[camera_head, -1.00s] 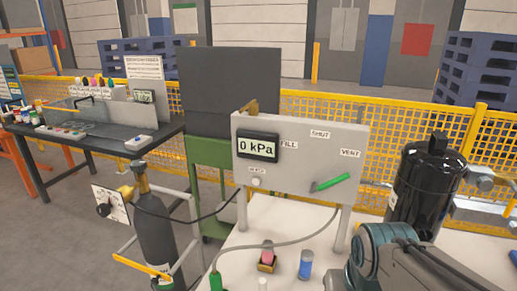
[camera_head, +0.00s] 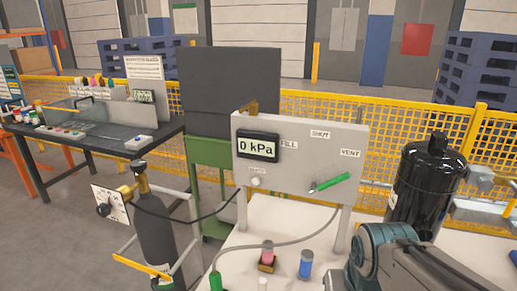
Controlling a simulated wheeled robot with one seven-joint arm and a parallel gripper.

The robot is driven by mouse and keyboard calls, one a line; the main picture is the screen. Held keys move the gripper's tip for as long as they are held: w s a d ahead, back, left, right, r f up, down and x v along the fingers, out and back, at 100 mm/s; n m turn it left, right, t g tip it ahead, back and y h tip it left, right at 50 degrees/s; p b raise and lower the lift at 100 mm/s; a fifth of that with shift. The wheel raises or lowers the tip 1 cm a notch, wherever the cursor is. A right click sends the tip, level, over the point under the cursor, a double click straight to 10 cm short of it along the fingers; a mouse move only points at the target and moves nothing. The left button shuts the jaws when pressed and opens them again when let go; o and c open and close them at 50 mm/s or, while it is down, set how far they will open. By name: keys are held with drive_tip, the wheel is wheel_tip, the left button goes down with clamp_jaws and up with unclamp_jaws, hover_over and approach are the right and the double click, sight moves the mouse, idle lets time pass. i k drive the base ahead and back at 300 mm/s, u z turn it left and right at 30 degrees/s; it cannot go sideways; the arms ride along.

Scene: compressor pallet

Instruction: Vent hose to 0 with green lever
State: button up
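The green lever (camera_head: 334,181) is on the front of a grey panel (camera_head: 300,184). It slopes up to the right, with its free end below the VENT label (camera_head: 350,153). FILL and SHUT labels are also on the panel. A grey hose (camera_head: 285,243) curves from the panel's right leg to a green fitting (camera_head: 216,281) at the bottom. My arm shows at the lower right; my gripper is out of the picture.
A black compressor (camera_head: 423,185) stands right of the panel. A red-topped part (camera_head: 267,254) and a blue cylinder (camera_head: 305,264) stand on the white table (camera_head: 290,216). A dark gas cylinder (camera_head: 155,238) with a gauge is at left.

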sight(338, 179)
drive_tip(key=z, duration=2.1)
drive_tip(key=k, duration=0.85)
drive_tip(key=u, duration=1.05)
drive_tip(key=i, duration=0.5)
